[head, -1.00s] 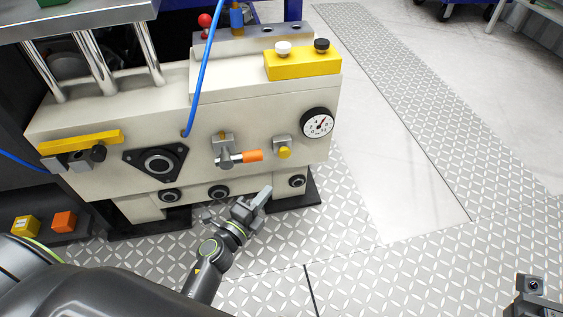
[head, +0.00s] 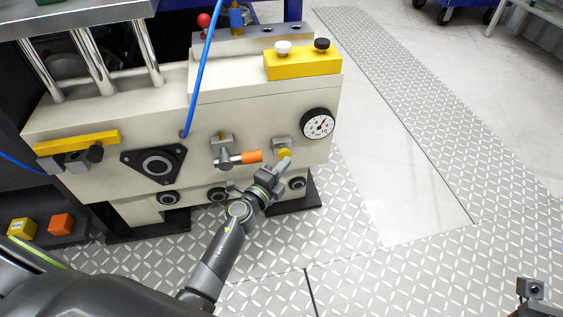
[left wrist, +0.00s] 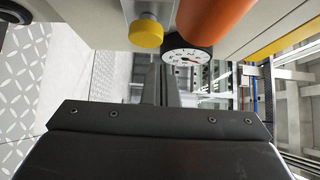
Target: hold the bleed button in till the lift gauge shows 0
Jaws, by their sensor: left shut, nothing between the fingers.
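The yellow bleed button (head: 285,153) sits on a grey block on the front of the cream drive unit (head: 100,190). It also shows in the left wrist view (left wrist: 146,31), at the upper middle. The round white gauge (head: 318,124) is to the right of the button; its red needle points up and to the right, well off the zero, though the exact figure is too small to read. My left gripper (head: 284,166) is shut and empty, its tips just below and in front of the button; I cannot tell whether they touch it.
An orange-tipped lever (head: 240,159) sticks out just left of the button, close to the left gripper. It looms large in the left wrist view (left wrist: 213,20). A blue hose (head: 203,70) hangs over the unit's front.

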